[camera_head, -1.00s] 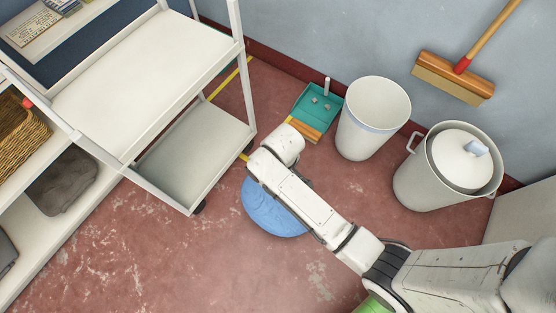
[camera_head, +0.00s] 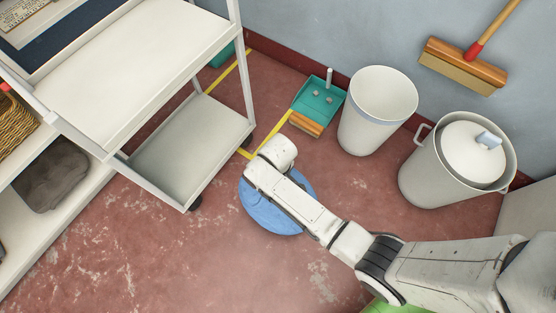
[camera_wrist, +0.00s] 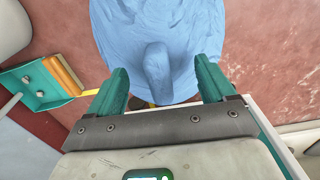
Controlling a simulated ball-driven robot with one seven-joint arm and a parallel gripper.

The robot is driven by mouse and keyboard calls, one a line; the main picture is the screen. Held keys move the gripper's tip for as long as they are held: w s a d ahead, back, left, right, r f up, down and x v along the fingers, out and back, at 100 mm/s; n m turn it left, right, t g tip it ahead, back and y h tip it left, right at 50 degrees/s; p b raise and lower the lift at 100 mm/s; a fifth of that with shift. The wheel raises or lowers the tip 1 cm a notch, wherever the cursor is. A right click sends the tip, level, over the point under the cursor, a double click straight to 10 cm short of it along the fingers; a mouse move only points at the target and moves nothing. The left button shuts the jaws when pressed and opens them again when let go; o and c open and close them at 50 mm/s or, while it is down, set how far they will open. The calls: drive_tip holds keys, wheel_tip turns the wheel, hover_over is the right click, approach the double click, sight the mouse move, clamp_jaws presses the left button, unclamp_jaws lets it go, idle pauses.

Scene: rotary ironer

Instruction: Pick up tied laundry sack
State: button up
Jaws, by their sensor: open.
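The tied laundry sack (camera_head: 266,213) is a rounded blue bundle on the red floor, partly hidden under my arm in the head view. In the wrist view the blue sack (camera_wrist: 160,35) fills the top centre, with its raised tied neck (camera_wrist: 156,62) pointing toward my gripper. My gripper (camera_wrist: 160,82) is open, its two green fingers apart on either side of the neck. I cannot tell whether the fingers touch the sack. In the head view my gripper is hidden behind my own wrist.
A white shelf cart (camera_head: 190,138) stands just left of the sack. A teal dustpan (camera_head: 318,101) with a brush, a white bin (camera_head: 372,122) and a lidded pot (camera_head: 452,165) stand along the wall. The floor below the sack is clear.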

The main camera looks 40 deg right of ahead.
drive_tip(key=shift+f, duration=0.65)
drive_tip(key=shift+c, duration=0.2)
clamp_jaws()
idle(0.5)
